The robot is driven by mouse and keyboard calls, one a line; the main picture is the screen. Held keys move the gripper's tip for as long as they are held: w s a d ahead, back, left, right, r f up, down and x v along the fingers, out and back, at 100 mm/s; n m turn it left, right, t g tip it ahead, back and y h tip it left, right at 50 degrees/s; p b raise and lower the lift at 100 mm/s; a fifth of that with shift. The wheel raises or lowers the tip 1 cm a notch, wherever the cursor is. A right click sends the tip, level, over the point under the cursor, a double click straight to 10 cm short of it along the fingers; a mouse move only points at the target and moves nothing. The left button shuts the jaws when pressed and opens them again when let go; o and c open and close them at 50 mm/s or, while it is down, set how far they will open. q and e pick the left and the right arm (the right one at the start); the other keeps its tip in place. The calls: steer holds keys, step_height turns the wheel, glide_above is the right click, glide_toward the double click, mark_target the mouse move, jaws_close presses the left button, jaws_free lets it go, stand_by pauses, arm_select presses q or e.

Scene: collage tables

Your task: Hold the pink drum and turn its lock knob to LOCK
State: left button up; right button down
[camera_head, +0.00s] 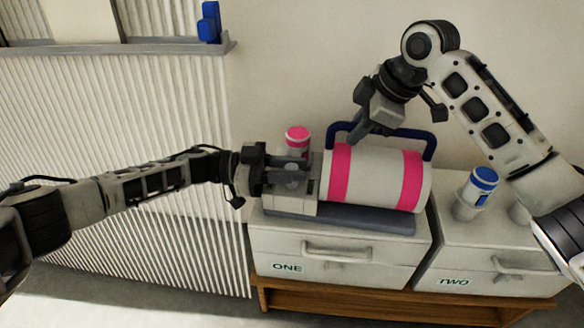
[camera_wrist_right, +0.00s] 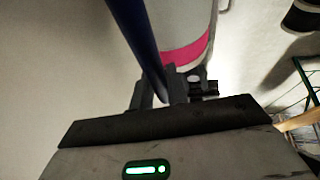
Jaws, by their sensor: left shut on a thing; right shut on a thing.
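The pink drum (camera_head: 376,175), white with two pink bands, lies on its side on a dark blue base above the box marked ONE. A dark blue handle (camera_head: 405,134) arches over it. My right gripper (camera_head: 356,131) is shut on this handle near its left end. In the right wrist view the handle (camera_wrist_right: 136,35) runs between the fingers (camera_wrist_right: 162,92), with a pink band beside it. My left gripper (camera_head: 308,168) is at the drum's left end, shut on what appears to be the lock knob. Its fingers hide the knob, so its setting cannot be read.
A pink-and-white canister (camera_head: 297,138) stands close behind my left gripper. A blue-and-white canister (camera_head: 480,188) stands above the box TWO (camera_head: 475,262), near my right arm. The box ONE (camera_head: 280,248) rests on a wooden bench (camera_head: 340,303). A shelf (camera_head: 130,47) is at upper left.

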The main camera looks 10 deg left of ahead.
steer(key=shift+a+r, duration=0.1)
arm_select(q)
steer(key=o, duration=1)
steer(key=shift+c, duration=0.2)
steer(key=shift+a, duration=0.1)
steer(key=s+a, duration=0.1)
steer(key=a, duration=1)
steer(key=shift+a, duration=0.4)
arm_select(e)
steer(key=c, duration=1.3)
jaws_free()
